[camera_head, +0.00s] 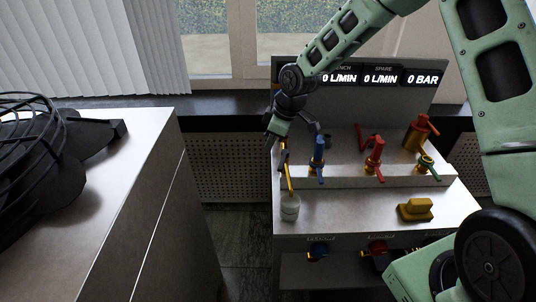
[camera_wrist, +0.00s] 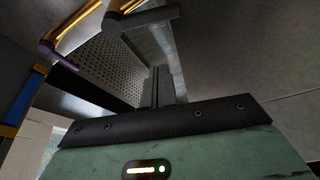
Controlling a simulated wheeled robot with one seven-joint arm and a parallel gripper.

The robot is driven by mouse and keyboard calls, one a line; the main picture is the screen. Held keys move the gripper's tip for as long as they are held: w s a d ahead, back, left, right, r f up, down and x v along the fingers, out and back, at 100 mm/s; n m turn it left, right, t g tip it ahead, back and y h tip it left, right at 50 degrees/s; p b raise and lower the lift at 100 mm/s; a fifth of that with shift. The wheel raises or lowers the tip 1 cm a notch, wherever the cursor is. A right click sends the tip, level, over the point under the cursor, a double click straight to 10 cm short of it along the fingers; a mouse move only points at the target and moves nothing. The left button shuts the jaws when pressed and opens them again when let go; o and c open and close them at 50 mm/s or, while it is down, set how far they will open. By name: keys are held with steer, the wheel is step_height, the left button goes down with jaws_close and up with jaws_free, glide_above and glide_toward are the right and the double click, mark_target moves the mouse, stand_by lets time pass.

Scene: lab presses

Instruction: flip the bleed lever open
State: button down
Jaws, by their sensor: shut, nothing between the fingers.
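I cannot tell which handle is the bleed lever, as no readable label marks it. My gripper (camera_head: 283,160) is shut and empty, above the left end of the bench; its closed fingers (camera_wrist: 157,88) show in the wrist view. A thin yellow pipe (camera_head: 289,178) stands just below and beside it, over a pale cup (camera_head: 290,207). In the wrist view a yellow pipe with a purple lever (camera_wrist: 60,55) is at upper left, apart from the fingers. A dark grey bar (camera_wrist: 150,19) crosses above the fingertips.
The bench carries a blue tap (camera_head: 318,155), a red tap (camera_head: 374,157), a green-handled valve (camera_head: 427,163), a red-topped brass valve (camera_head: 420,133) and a yellow block (camera_head: 415,209). A counter (camera_head: 140,160) stands left.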

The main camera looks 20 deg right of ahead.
steer(key=shift+v, duration=2.3)
